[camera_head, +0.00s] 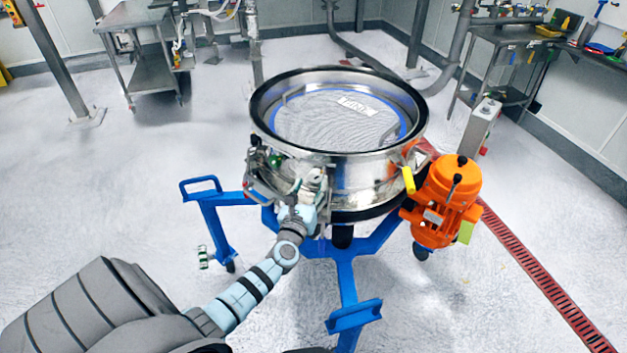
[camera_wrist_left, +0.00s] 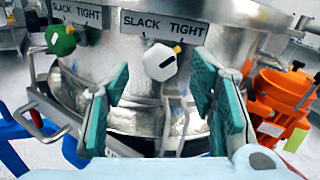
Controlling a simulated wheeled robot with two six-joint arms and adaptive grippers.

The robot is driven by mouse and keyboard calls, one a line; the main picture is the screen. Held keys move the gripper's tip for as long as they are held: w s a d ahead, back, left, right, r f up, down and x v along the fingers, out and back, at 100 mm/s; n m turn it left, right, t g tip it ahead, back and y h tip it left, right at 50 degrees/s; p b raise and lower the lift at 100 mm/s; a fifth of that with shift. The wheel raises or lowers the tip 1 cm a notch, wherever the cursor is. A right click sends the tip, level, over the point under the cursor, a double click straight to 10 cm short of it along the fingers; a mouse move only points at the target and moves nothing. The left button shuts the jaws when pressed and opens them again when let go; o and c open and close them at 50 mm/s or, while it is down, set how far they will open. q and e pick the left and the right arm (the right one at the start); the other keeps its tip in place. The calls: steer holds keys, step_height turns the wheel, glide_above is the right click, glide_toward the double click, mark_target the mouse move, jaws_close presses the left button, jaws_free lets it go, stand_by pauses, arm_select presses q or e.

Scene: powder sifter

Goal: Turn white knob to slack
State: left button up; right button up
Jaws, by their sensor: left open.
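The white knob (camera_wrist_left: 160,62) is on the steel sifter body under a "SLACK TIGHT" label (camera_wrist_left: 165,26) in the left wrist view. It has a dark edge and a small yellow pointer at its upper right, toward the "TIGHT" word. A green knob (camera_wrist_left: 61,40) sits to its left under a similar label. My left gripper (camera_wrist_left: 160,98) is open, its two teal-padded fingers on either side of and a little below the white knob. In the head view my left gripper (camera_head: 314,180) is at the sifter's front and hides the white knob. My right gripper is not in view.
The sifter (camera_head: 338,140) stands on a blue wheeled frame (camera_head: 346,270). An orange motor (camera_head: 443,200) is on its right side. Metal latches are on the sifter's left front. Steel tables (camera_head: 150,75) stand at the back, with open floor around.

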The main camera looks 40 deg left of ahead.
mark_target(314, 178)
arm_select(q)
steer(key=shift+b+x, duration=0.3)
steer(key=shift+x, duration=0.85)
steer(key=shift+w+a+f, duration=0.1)
steer(key=shift+w+a, duration=0.05)
steer(key=shift+w, duration=0.2)
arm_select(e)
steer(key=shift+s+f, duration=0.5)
arm_select(q)
steer(key=shift+c, duration=0.3)
steer(key=c, duration=1.1)
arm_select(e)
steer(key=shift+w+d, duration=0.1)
